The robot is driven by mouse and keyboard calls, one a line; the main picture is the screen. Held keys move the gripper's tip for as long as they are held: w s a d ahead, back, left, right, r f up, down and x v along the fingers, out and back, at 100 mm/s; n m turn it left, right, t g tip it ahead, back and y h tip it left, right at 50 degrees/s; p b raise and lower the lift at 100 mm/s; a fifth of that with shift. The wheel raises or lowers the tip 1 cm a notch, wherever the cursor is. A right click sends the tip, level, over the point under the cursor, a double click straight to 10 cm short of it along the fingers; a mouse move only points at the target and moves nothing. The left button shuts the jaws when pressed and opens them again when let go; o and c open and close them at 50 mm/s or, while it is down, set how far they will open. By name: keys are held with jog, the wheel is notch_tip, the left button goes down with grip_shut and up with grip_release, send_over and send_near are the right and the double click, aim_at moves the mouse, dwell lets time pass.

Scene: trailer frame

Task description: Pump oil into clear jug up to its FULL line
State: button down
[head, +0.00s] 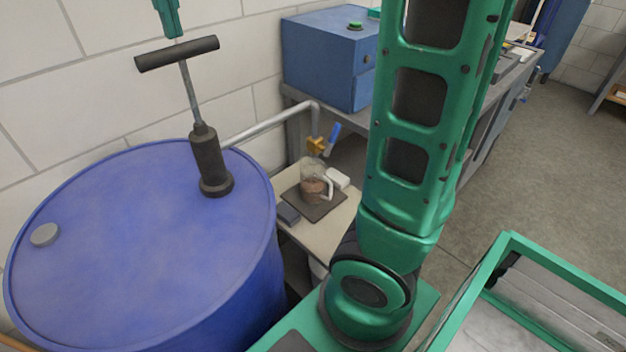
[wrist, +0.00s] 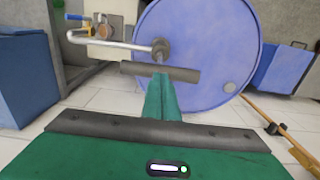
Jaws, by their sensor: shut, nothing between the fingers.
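The black T-shaped pump handle (head: 178,54) is raised on a steel rod above the black pump body (head: 209,165) on the blue drum (head: 120,240). My gripper (head: 174,34) is shut and empty, its tips at the top of the handle's middle; I cannot tell if they touch. In the wrist view my fingers (wrist: 161,82) point at the handle (wrist: 185,73). A metal outlet pipe (head: 270,124) runs to a brass valve (head: 318,146) with a blue lever (head: 335,130). The clear jug (head: 313,168) stands below it with brownish oil inside. Its FULL line is too small to read.
The jug stands on a dark mat (head: 326,207) on a small pale table (head: 325,236). A blue cabinet (head: 325,62) sits on a grey bench behind. A white wall (head: 90,95) is close behind the drum. Open floor (head: 530,180) lies to the right.

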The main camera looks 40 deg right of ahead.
jog(key=shift+s+f, duration=0.1)
jog(key=shift+f, duration=5)
jog(key=shift+r, duration=5.45)
jog(key=shift+f, duration=5.4)
jog(key=shift+r, duration=5.5)
